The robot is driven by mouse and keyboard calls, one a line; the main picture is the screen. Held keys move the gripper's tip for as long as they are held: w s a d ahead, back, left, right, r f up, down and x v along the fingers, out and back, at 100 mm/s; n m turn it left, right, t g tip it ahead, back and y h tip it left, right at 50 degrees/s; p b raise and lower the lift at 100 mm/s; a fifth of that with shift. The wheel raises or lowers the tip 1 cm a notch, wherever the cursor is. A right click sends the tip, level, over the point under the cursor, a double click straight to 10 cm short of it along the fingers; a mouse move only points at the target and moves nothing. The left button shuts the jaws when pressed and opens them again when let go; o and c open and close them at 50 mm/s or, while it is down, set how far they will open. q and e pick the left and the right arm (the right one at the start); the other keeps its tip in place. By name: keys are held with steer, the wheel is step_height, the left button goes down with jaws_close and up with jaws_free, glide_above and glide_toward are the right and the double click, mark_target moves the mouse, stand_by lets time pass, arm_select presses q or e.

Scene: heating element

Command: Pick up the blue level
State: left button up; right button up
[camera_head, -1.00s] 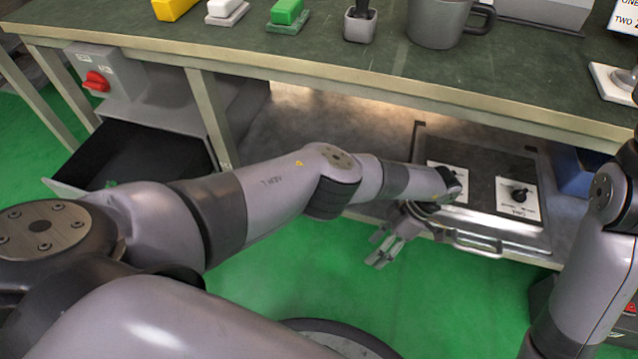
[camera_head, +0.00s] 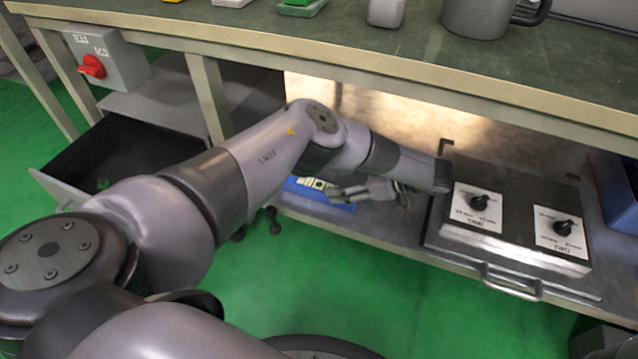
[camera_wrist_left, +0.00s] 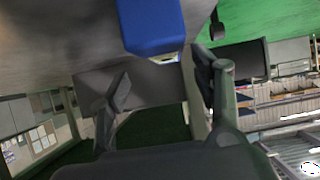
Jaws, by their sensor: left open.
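The blue level (camera_head: 340,204) lies on the lower shelf under the bench in the head view, with a pale patterned part at its left. My left arm and gripper hide some of it. In the left wrist view the blue level (camera_wrist_left: 152,28) shows as a blue block at the top middle, cut off by the frame edge. My left gripper (camera_head: 338,191) is in front of the level. In the left wrist view my left gripper (camera_wrist_left: 163,76) is open with nothing between its fingers, and the level appears past the fingertips. My right gripper is out of view.
A control box with two black knobs (camera_head: 520,215) and a front handle stands right of my gripper on the shelf. The bench top (camera_head: 420,85) overhangs the shelf. An open black drawer (camera_head: 130,150) and a red switch (camera_head: 92,67) are at left.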

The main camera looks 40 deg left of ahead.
mark_target(323, 186)
arm_select(q)
steer(key=shift+s+a+f, duration=0.15)
steer(key=shift+a+f, duration=0.2)
steer(key=shift+a, duration=0.25)
steer(key=b+x, duration=0.1)
steer(key=x, duration=0.1)
steer(key=b+x, duration=0.2)
steer(key=shift+s+d+f, duration=0.1)
steer(key=shift+s+f, duration=0.05)
steer(key=shift+s, duration=0.2)
steer(key=shift+s+a+f+b, duration=0.1)
steer(key=shift+a+f+b, duration=0.05)
steer(key=shift+a+b, duration=0.35)
steer(key=shift+c, duration=0.2)
jaws_close()
